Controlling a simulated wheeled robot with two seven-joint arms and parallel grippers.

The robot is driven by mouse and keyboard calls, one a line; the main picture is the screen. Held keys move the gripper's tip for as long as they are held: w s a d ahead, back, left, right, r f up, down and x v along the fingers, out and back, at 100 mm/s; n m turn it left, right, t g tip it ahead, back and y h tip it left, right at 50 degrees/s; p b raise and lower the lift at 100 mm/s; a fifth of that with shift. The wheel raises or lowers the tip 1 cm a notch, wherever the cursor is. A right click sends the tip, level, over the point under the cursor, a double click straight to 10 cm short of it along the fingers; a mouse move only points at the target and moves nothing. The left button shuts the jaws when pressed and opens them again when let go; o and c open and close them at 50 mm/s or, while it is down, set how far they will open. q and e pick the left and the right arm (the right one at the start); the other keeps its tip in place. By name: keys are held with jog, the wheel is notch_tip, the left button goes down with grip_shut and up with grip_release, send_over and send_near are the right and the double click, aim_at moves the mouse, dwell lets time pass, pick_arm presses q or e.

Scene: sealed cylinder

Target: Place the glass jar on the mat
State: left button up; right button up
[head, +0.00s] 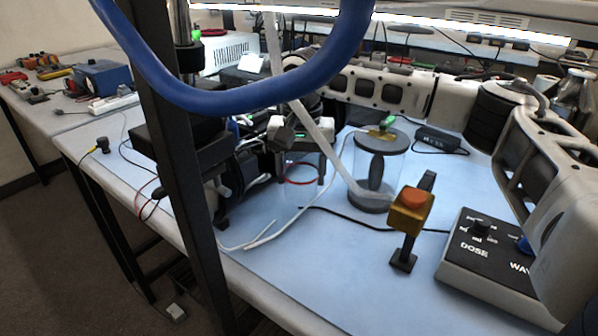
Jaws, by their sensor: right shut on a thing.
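A clear cylinder with a grey lid and grey base (360,165) stands upright on the table, and a dark oval shape shows in its middle. It is the plainest glass jar in view. My right gripper (303,166) points down to the left of this cylinder, apart from it in the picture. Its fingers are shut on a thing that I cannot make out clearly. A thin red ring (303,183) shows low between the fingers. The pale blue table covering (310,265) lies beneath; I cannot pick out a separate mat. My left gripper is not in view.
An orange button on a yellow box (410,208) stands on a black stand at front right. A control box with dials (485,250) is beside it. A black post and a blue hose (250,97) cross the foreground. Cables lie across the table; its front middle is fairly clear.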

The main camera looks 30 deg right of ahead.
aim_at(301, 188)
jog(key=shift+w+d+f+b, duration=0.15)
jog(key=shift+w+f+b, duration=0.2)
jog(key=shift+f, duration=0.2)
notch_tip(301, 188, down, 3)
jog(key=shift+r+b, duration=0.15)
jog(key=shift+b, duration=1)
jog(key=shift+s, duration=0.1)
jog(key=shift+f, duration=0.35)
jog(key=o, duration=1.1)
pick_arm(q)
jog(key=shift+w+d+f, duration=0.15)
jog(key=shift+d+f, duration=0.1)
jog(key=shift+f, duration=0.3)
pick_arm(e)
jog(key=shift+r, duration=0.1)
